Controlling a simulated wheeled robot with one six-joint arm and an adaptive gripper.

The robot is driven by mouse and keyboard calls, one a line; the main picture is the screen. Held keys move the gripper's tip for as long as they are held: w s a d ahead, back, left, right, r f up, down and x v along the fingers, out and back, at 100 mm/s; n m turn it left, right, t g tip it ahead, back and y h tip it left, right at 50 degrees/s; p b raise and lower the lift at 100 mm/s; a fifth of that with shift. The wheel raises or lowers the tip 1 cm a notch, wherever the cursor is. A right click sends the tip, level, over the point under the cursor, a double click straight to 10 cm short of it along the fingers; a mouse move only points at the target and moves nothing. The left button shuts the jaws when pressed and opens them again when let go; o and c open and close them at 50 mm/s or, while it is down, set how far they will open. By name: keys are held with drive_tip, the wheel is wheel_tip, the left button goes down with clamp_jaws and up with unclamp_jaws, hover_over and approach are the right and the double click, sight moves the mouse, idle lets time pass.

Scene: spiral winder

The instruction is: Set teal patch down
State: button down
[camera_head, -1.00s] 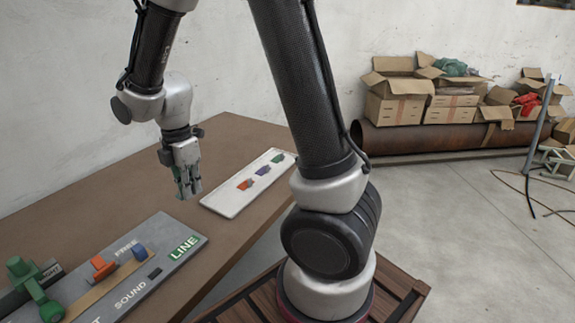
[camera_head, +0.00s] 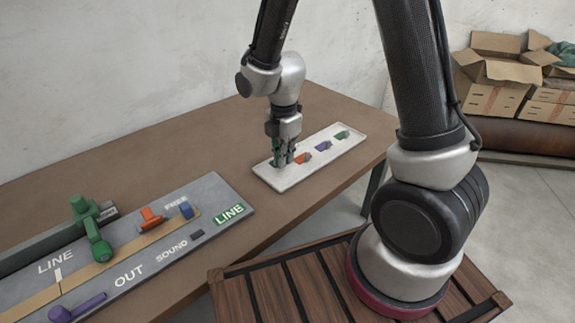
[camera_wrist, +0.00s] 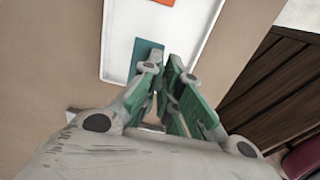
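The teal patch (camera_wrist: 146,52) shows in the wrist view as a flat teal piece beyond my fingertips, over the near end of the white tray (camera_wrist: 199,45). My gripper (camera_wrist: 164,65) has its green-padded fingers close together at the patch and appears shut on it; the fingers hide part of it. In the head view my gripper (camera_head: 284,160) points down at the near end of the tray (camera_head: 284,184). Whether the patch touches the tray floor I cannot tell.
In the tray an orange piece (camera_head: 303,158), a purple piece (camera_head: 323,146) and a green piece (camera_head: 342,135) lie in a row beyond my gripper. A grey panel (camera_head: 150,262) with levers and lettering stands at left. Brown table (camera_head: 150,150) is bare between them.

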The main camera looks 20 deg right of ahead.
sight(284, 176)
drive_tip(key=shift+f, duration=1.9)
drive_tip(key=shift+f, duration=0.1)
drive_tip(key=c, duration=1.6)
unclamp_jaws()
drive_tip(key=shift+c, duration=0.2)
